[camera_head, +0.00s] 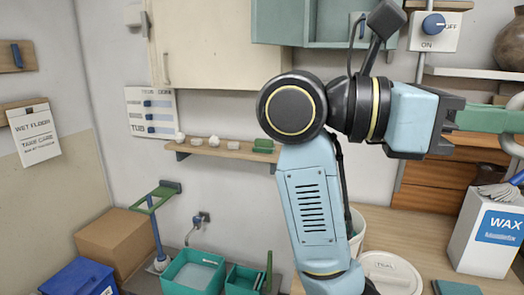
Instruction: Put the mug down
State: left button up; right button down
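I see no mug that I can make out for sure. One of my arms rises from the bottom, right of centre, bends at a high elbow and reaches to the right edge. It looks like my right arm. Its gripper (485,120), with green finger-like parts, runs out of the picture at the right edge. Its fingertips are cut off, so I cannot tell whether it is shut or what it holds. My other gripper is not in view.
A white WAX box (485,236) and a round white lid (391,272) stand on the wooden counter (420,222) at right. A wall shelf (222,150) carries small items. Teal bins (194,272), a cardboard box (114,240) and a blue box (79,278) sit lower left.

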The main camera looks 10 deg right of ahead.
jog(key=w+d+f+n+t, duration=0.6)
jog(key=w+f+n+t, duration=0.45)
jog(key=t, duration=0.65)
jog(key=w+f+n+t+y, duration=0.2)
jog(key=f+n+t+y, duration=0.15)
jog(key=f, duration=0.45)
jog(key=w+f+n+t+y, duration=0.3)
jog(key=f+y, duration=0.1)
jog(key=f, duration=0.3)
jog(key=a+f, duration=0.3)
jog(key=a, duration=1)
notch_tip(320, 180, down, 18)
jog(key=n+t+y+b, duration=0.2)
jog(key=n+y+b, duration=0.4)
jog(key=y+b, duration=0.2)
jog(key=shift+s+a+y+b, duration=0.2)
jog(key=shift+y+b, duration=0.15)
jog(key=shift+b, duration=0.45)
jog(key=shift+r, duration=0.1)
